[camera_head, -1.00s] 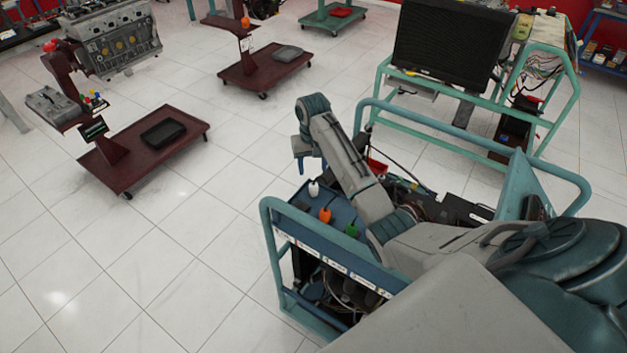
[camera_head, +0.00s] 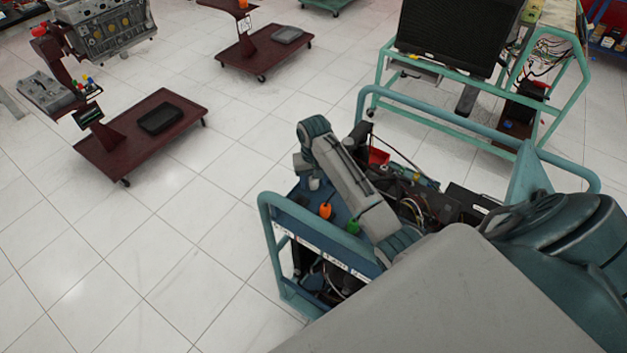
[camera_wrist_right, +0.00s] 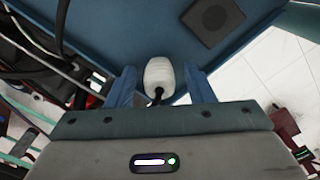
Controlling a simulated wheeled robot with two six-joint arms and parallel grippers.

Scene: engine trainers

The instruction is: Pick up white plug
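The white plug (camera_head: 314,184) stands on the blue panel of the engine trainer (camera_head: 297,224), at the left of a row with an orange plug (camera_head: 325,211) and a green plug (camera_head: 352,227). In the right wrist view the white plug (camera_wrist_right: 159,74) lies between the two blue fingers of my right gripper (camera_wrist_right: 161,88). The gripper is open, with a gap visible on both sides of the plug. In the head view the right gripper (camera_head: 309,170) is at the plug, its fingers mostly hidden by the arm. My left gripper is not in view.
The trainer's teal tube frame (camera_head: 262,230) surrounds the panel. A red box (camera_head: 378,156) and wiring lie behind my arm. A dark red engine stand (camera_head: 142,141) is at left, and a monitor on a teal cart (camera_head: 446,38) stands behind. Tiled floor at left is clear.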

